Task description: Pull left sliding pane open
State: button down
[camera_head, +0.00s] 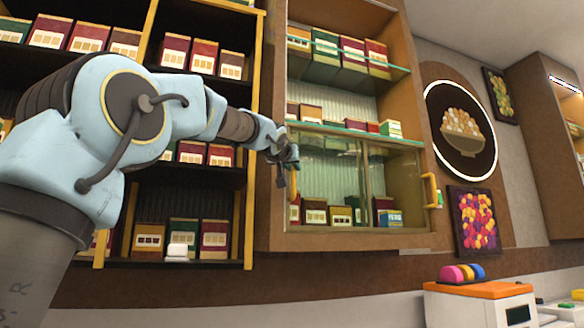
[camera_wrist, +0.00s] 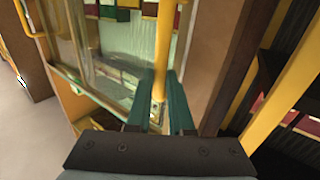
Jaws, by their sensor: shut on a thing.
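The left sliding pane (camera_head: 328,172) is clear glass across the left of the wall cabinet's lower opening. Its upright yellow handle (camera_head: 294,213) is at the left edge, partly behind my gripper in the head view. My gripper (camera_head: 287,176) is at the upper part of this handle. In the wrist view the yellow handle (camera_wrist: 164,45) runs down between the two dark green fingers of my gripper (camera_wrist: 160,98), which are shut on it. The right pane has a yellow handle (camera_head: 430,190) at the right edge. Two upright pane edges stand close together near the middle.
Boxes (camera_head: 315,212) stand behind the glass, with more on the shelf (camera_head: 340,53) above. A dark shelf rack with yellow posts (camera_head: 250,215) stands left of the cabinet. An orange-topped machine (camera_head: 480,290) is below right. The space right in front of the glass looks clear.

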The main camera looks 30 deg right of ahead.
jog(key=shift+d, duration=0.15)
dwell(0.4)
jog(key=p, duration=0.9)
send_near(363, 178)
jog(key=x, duration=0.3)
jog(key=shift+w+r, duration=0.1)
jog(key=shift+w, duration=0.5)
jog(key=shift+s+d+p, duration=0.1)
jog(key=shift+d+p, duration=0.2)
jog(key=shift+d, duration=0.25)
jog(key=c, duration=1.1)
grip_release()
jog(key=shift+a, duration=0.1)
